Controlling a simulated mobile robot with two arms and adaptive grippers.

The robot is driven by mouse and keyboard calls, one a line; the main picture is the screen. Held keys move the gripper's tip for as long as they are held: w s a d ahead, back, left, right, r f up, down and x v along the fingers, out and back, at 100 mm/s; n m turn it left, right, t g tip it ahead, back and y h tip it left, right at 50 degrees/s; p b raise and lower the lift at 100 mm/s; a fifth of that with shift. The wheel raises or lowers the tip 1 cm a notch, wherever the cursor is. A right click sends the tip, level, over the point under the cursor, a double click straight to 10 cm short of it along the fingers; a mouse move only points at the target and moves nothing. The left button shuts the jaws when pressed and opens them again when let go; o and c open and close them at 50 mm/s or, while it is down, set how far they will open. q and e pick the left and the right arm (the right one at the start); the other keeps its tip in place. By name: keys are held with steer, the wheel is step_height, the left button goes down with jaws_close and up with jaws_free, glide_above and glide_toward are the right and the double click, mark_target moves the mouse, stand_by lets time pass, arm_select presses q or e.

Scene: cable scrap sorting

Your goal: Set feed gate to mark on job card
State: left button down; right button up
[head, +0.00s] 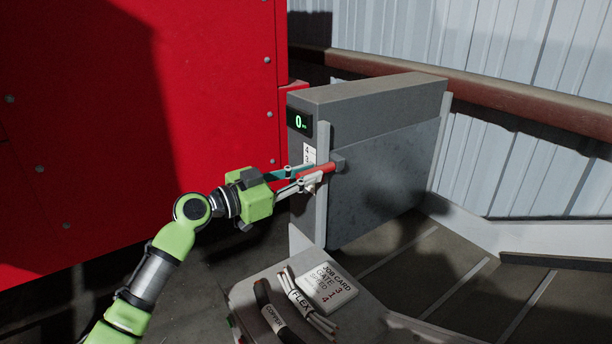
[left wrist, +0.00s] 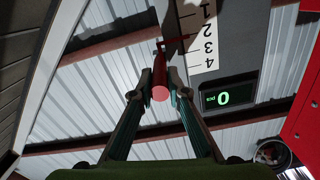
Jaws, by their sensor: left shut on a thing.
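The grey feed gate (head: 385,170) is a flat panel on the front of a grey housing. A red handle (head: 327,168) sticks out from a dark block at its left edge. My left gripper (head: 313,181) is shut on this handle, whose round red end (left wrist: 160,93) shows between the fingers in the left wrist view. A white number scale (left wrist: 205,48) reads 1 to 4. A thin red pointer (left wrist: 177,43) lies near 2 and 3; its exact mark is unclear. The job card (head: 327,287) has a GATE line that seems to show 3; the other figures are hard to read.
A display (head: 299,122) on the housing shows 0. Bundles labelled COPPER (head: 272,316) and FLEX (head: 303,300) lie beside the card on a small grey stand (head: 370,325). A large red cabinet (head: 90,120) stands at left. A brown rail (head: 500,95) runs behind the housing.

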arm_select(q)
step_height(320, 180, up, 3)
steer(key=shift+w+a+f, duration=0.1)
steer(key=shift+a, duration=0.05)
steer(key=shift+r, duration=0.25)
steer(key=c, duration=2)
jaws_free()
steer(key=shift+o, duration=0.2)
steer(key=shift+f, duration=0.2)
steer(key=shift+f, duration=0.1)
steer(key=shift+s+a+f, duration=0.1)
steer(key=shift+s, duration=0.1)
steer(key=v, duration=1.1)
steer(key=shift+s+a, duration=0.2)
steer(key=shift+s, duration=0.05)
